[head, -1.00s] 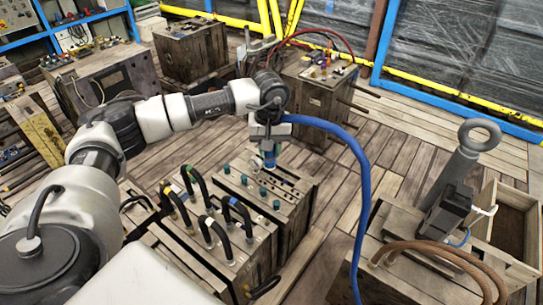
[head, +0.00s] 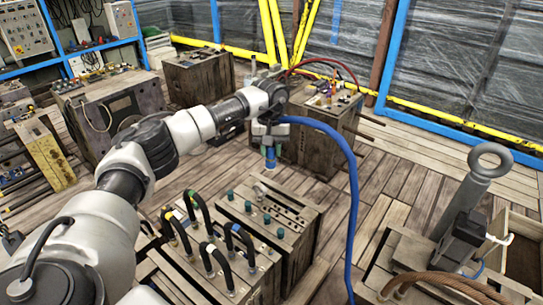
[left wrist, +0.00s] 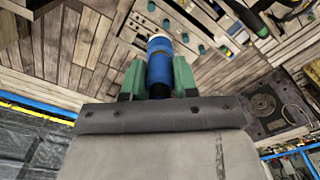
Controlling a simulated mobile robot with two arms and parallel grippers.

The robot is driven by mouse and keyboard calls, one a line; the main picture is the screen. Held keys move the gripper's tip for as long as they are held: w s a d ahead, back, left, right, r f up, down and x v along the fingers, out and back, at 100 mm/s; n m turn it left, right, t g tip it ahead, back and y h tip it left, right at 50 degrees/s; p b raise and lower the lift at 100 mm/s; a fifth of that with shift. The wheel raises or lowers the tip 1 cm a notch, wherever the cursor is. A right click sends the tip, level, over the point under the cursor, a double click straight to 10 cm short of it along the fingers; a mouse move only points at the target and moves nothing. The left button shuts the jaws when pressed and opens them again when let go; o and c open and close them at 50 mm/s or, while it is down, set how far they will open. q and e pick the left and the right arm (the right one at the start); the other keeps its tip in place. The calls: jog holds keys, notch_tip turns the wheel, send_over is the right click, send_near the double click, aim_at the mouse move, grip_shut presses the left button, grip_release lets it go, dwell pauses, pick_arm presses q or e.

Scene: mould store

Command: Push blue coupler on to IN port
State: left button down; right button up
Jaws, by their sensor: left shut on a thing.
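My left gripper (head: 270,138) is shut on the blue coupler (head: 270,158), which points downward with the blue hose (head: 340,150) arching away to the right. In the left wrist view, the blue coupler (left wrist: 160,68) with its pale tip sits between the green fingers (left wrist: 157,80). The wooden-sided mould (head: 303,243) stands below, with several teal fittings (head: 248,207) and a slotted plate on top. The coupler is apart from it, hanging over its back edge in the head view. No IN label is legible, so I cannot tell which port is IN. My right gripper is out of view.
Black looped hoses (head: 198,212) rise from the mould just to the left. A grey lifting eye (head: 488,160) stands at the right beside a brown hose (head: 440,287). Another box (head: 318,140) stands behind the gripper. Plank floor is clear right of the mould.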

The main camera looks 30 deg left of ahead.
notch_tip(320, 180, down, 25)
jog(key=b, duration=2.5)
pick_arm(q)
notch_tip(320, 180, down, 41)
jog(key=b, duration=0.5)
jog(key=shift+f+b, duration=0.3)
jog(key=shift+b, duration=0.05)
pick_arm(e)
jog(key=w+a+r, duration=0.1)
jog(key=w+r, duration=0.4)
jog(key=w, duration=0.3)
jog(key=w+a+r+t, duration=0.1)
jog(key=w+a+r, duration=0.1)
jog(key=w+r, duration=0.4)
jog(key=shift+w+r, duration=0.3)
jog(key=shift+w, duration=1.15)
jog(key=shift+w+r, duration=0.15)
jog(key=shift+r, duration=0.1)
pick_arm(q)
jog(key=shift+f+b, duration=0.1)
jog(key=shift+b, duration=0.2)
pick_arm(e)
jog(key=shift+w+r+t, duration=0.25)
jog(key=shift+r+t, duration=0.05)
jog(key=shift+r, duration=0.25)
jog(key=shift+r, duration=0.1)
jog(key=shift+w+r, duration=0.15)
